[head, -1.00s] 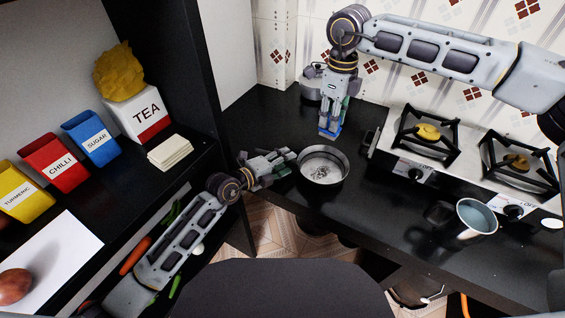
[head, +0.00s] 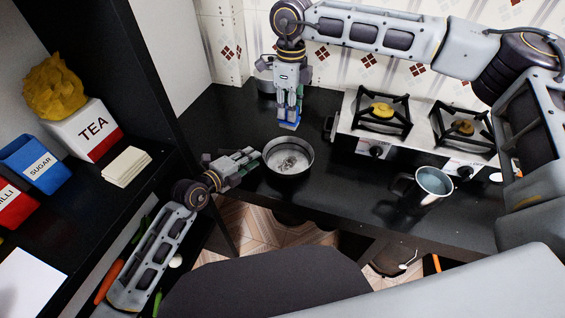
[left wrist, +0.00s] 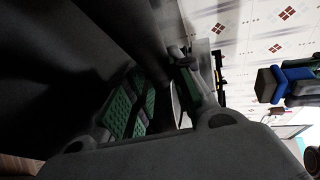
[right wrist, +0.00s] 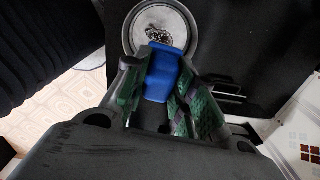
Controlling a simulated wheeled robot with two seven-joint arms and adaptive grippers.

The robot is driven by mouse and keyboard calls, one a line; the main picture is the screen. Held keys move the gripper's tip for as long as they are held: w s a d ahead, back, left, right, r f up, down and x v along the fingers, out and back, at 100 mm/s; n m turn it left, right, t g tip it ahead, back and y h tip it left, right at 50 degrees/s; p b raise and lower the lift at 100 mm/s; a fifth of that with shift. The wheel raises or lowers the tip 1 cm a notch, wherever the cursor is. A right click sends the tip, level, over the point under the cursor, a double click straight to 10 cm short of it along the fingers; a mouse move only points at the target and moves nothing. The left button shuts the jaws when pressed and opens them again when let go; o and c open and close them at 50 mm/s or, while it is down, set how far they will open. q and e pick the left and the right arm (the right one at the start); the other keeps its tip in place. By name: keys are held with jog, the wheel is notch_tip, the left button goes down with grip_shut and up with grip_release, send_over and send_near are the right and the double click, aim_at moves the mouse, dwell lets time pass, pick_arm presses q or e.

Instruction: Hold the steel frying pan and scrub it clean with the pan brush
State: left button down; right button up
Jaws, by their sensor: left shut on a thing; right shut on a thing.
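The steel frying pan (head: 276,166) is at the counter's near left part in the head view, with a dark speckled patch on its inner bottom. My left gripper (head: 252,161) is shut at the pan's left side, on its handle, which the fingers mostly hide. My right gripper (head: 288,112) points down behind the pan, shut on the blue pan brush (head: 288,126). In the right wrist view the brush (right wrist: 165,76) lies between the fingers, with the pan (right wrist: 137,30) beyond it. In the left wrist view the blue brush (left wrist: 268,84) shows at the right.
A stove (head: 350,128) with two burners stands right of the pan, with a yellow item on one burner. A steel mug (head: 434,185) stands in front of it. A pot (head: 265,82) is behind the right gripper. A shelf with canisters is at the left.

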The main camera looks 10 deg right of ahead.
aim_at(290, 129)
pick_arm(q)
jog(key=shift+f, duration=0.1)
pick_arm(e)
jog(key=f, duration=0.3)
jog(key=s+f, duration=0.1)
jog(key=f, duration=0.5)
jog(key=shift+s+a, duration=0.1)
jog(key=shift+s, duration=0.25)
dwell(0.3)
jog(key=shift+f, duration=0.1)
